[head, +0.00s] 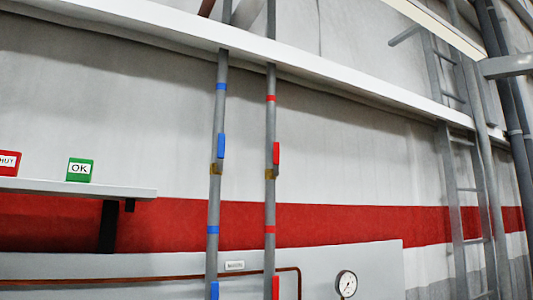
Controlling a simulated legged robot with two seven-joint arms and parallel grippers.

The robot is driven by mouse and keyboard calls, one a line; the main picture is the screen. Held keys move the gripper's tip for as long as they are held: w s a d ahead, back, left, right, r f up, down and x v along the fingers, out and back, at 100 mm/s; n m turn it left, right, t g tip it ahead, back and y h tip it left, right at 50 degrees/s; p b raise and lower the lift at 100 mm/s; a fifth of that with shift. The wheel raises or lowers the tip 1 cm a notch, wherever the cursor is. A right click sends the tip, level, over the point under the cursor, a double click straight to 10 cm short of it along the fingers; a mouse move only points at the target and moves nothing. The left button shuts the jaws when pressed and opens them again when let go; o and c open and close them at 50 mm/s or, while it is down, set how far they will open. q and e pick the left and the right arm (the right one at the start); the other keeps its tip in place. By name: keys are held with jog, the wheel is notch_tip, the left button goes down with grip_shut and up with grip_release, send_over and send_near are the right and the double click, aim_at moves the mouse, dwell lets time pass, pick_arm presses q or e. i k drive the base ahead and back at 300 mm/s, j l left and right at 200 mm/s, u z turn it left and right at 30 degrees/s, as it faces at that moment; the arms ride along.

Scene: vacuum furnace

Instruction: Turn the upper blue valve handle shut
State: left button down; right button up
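The upper blue valve handle (221,146) is on the left of two grey vertical pipes (214,200), near the middle of the head view. It is a short blue bar that stands upright along the pipe, just above a brass-coloured fitting (216,169). A lower blue handle (214,290) shows on the same pipe at the bottom edge, partly cut off. Neither of my grippers is in the picture.
The right pipe carries an upper red handle (276,153) and a lower red one (276,287). A shelf (70,187) at left holds red and green signs (80,170). A gauge (346,283) sits below right. A white beam (330,82) crosses above; a ladder (455,190) stands right.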

aim_at(222, 137)
jog(key=i+l, duration=0.35)
jog(key=l, duration=0.15)
jog(key=i+l, duration=0.35)
jog(key=l, duration=0.15)
